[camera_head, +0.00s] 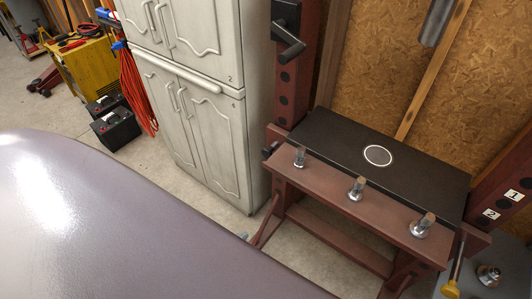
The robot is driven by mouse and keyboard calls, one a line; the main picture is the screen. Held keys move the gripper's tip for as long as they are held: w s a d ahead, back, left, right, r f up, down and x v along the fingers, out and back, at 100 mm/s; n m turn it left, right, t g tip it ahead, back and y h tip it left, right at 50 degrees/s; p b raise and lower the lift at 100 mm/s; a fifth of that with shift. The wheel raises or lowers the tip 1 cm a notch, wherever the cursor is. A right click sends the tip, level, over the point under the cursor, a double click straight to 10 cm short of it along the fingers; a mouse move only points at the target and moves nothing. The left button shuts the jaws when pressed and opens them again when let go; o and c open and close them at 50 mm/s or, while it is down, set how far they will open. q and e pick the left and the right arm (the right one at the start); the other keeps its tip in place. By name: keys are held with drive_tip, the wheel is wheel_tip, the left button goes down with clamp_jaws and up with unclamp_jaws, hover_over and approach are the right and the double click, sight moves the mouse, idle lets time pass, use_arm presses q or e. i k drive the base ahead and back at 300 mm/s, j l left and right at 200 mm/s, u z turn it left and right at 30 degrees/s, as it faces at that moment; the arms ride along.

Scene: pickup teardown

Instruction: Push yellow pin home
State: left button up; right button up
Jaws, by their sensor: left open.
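A yellow-headed pin (451,289) shows at the lower right, beside the right end of a dark red press frame (350,190). Its thin shaft runs up towards the frame's right end; I cannot tell how deep it sits. The right upright (510,180) carries white labels 1 and 2 and dark holes. A black bed plate (420,172) with a white ring mark lies across the frame. Neither of my grippers can be made out in this view.
Three metal studs (356,188) stand on the front beam. A large glossy purple-grey surface (110,220) fills the lower left. White cabinets (200,120) stand left of the press. Black batteries (115,127), a red cable (138,90) and a yellow machine (84,68) are farther back.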

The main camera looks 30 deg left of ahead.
sight(450, 291)
drive_tip(key=z, duration=0.95)
